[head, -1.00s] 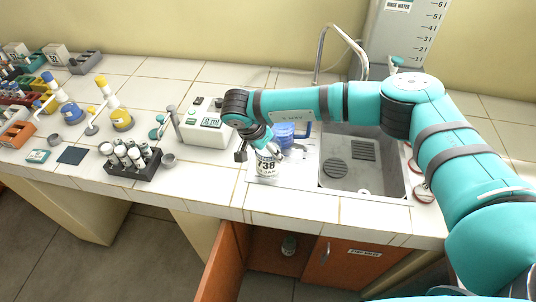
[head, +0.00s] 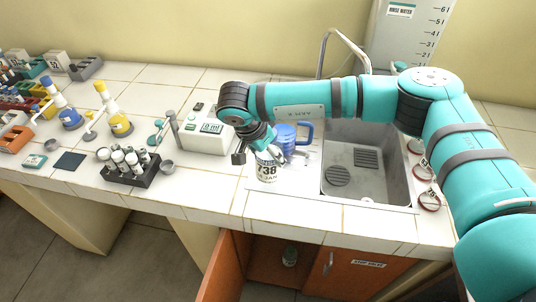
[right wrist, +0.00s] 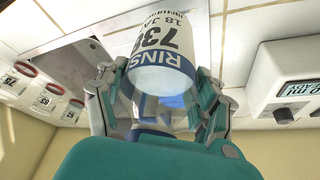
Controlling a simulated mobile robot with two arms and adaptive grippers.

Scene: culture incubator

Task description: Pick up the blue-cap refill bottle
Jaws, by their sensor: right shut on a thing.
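My right gripper (head: 264,155) points down over the counter left of the sink. It is shut on a bottle (head: 267,172) with a white label reading 738. In the right wrist view the bottle (right wrist: 158,42) sits between the two fingers of the gripper (right wrist: 155,100), and its label shows RINS, 738 and a blue band. My left gripper is not in view.
A blue jug (head: 287,135) stands just behind the bottle, with the sink (head: 355,180) to the right. A white device (head: 205,138) and a dark tube rack (head: 130,173) are to the left.

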